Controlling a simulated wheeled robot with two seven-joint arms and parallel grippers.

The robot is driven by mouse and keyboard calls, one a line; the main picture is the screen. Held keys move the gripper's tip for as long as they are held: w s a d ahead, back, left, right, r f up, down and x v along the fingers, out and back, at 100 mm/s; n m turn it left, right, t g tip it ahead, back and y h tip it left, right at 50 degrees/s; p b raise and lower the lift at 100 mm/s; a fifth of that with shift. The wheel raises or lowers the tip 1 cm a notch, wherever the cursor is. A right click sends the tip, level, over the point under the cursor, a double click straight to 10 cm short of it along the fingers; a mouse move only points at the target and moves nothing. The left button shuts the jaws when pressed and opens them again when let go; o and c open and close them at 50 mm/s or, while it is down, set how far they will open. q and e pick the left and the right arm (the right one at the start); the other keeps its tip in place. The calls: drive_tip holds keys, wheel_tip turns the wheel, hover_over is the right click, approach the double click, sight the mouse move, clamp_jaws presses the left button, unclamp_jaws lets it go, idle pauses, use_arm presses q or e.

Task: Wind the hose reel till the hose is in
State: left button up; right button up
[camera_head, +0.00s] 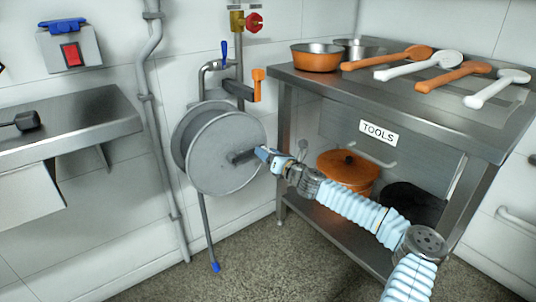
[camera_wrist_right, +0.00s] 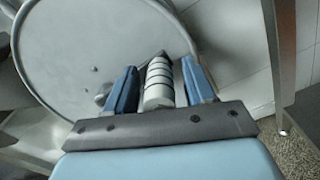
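The hose reel (camera_head: 220,172) is a grey drum with a round disc face, mounted on the wall. Its disc also fills the upper left of the right wrist view (camera_wrist_right: 85,40). The grey hose (camera_head: 206,228) hangs below the reel, and its blue end (camera_head: 215,267) is near the floor. A dark crank arm (camera_head: 243,157) stands at the disc's front. My right gripper (camera_head: 265,155) is at the crank. In the wrist view its blue fingers (camera_wrist_right: 158,72) straddle the ribbed grey crank handle (camera_wrist_right: 158,85), with narrow gaps on both sides. My left gripper is out of view.
A steel table (camera_head: 400,99) with a pan (camera_head: 316,57) and several orange and white utensils stands at right; an orange lidded pot (camera_head: 347,170) is on its lower shelf. A steel counter (camera_head: 75,122) is at left. A wall pipe (camera_head: 157,120) runs left of the reel.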

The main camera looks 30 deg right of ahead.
drive_tip(key=s+d, duration=0.1)
drive_tip(key=s, duration=1.2)
drive_tip(key=shift+s, duration=0.4)
